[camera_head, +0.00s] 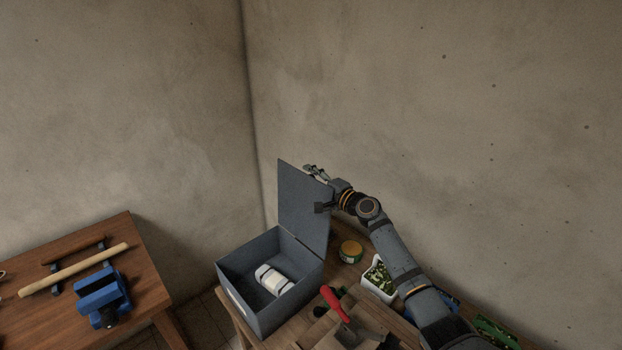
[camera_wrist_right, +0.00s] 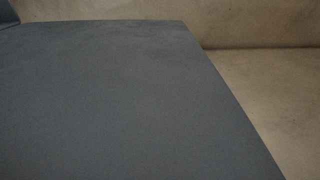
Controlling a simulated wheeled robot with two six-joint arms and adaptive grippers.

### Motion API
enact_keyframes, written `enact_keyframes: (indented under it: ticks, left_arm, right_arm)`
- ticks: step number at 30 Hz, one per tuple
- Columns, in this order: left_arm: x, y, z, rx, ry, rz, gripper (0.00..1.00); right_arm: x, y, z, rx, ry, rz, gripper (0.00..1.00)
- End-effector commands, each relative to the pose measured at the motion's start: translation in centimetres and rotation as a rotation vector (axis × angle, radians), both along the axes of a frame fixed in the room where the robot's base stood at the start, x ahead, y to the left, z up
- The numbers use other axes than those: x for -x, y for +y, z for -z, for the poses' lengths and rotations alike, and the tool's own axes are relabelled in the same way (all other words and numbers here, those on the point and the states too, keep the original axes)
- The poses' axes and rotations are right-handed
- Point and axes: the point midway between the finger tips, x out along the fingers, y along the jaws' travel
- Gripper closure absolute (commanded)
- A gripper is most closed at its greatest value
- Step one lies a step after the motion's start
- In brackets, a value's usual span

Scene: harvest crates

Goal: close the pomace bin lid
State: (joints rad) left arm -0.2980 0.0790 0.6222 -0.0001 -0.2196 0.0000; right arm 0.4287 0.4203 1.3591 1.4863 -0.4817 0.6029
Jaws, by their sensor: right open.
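The pomace bin (camera_head: 290,305) is a grey box on the wooden table, with a white rolled item (camera_head: 273,281) inside it. Its grey lid (camera_head: 302,208) stands open, close to upright, at the bin's far side. My right gripper (camera_head: 314,172) is open at the lid's upper right edge, partly behind the lid; I cannot tell if it touches. In the right wrist view the lid's grey face (camera_wrist_right: 120,100) fills most of the picture, very close. My left gripper is not in view.
A jar with a yellow-orange lid (camera_head: 350,249), a white container with green contents (camera_head: 378,282) and a red-handled tool (camera_head: 333,301) are right of the bin. A second table (camera_head: 150,275) on the left holds a blue vise (camera_head: 101,296) and a wooden rod (camera_head: 75,270). Walls stand close behind.

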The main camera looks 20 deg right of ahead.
Motion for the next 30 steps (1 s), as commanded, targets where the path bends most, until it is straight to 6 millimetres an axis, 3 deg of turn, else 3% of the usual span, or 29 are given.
enact_keyframes:
  ticks: [4,15,30]
  left_arm:
    - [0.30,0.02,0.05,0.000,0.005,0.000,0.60]
    - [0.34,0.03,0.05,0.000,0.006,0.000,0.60]
    - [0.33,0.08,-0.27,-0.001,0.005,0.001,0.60]
  right_arm:
    - [0.03,-0.02,0.00,0.000,0.000,0.000,0.49]
    - [0.05,-0.05,-0.02,0.000,-0.001,0.000,0.99]
    - [0.36,0.81,-0.27,0.038,-0.013,0.000,1.00]
